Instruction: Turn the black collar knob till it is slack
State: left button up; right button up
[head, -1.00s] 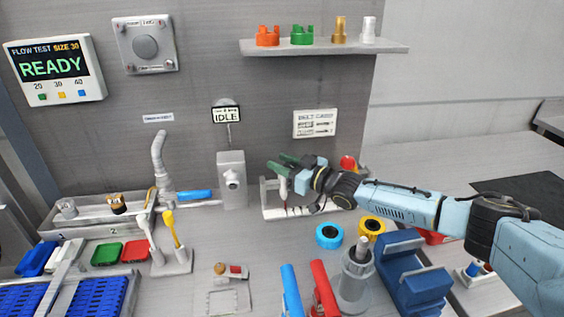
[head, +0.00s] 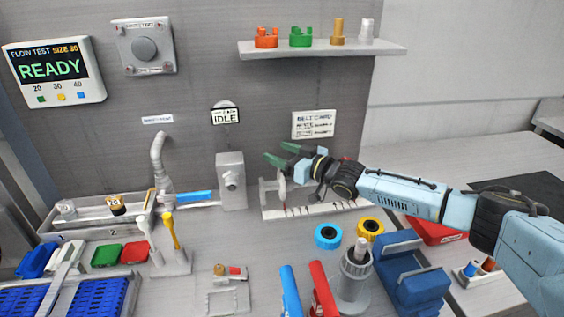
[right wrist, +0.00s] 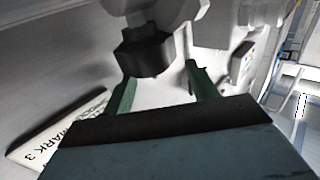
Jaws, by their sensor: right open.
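The black collar knob (right wrist: 146,56) shows in the right wrist view, below a pale grey rounded fitting (right wrist: 155,14). My right gripper (right wrist: 160,80) has green fingers, open and apart. The knob appears between and just beyond the fingertips, nearer the left one; I cannot tell whether they touch. In the head view my right gripper (head: 279,154) is above the left end of a white marked rail (head: 318,209), in front of the back wall. I cannot make out the knob there. My left gripper is not in view.
Blue (head: 328,236) and yellow (head: 370,228) rings, a grey cylinder (head: 353,285) and a blue holder (head: 414,275) stand in front. A shelf (head: 325,49) hangs above. A card reading "MARK 3" (right wrist: 60,130) is at left.

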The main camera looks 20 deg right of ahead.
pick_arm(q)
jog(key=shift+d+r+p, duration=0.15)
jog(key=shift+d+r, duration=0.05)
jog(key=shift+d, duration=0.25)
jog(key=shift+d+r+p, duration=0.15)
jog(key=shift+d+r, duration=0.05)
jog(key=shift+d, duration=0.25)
pick_arm(e)
notch_tip(320, 180, up, 7)
jog(key=shift+f, duration=0.2)
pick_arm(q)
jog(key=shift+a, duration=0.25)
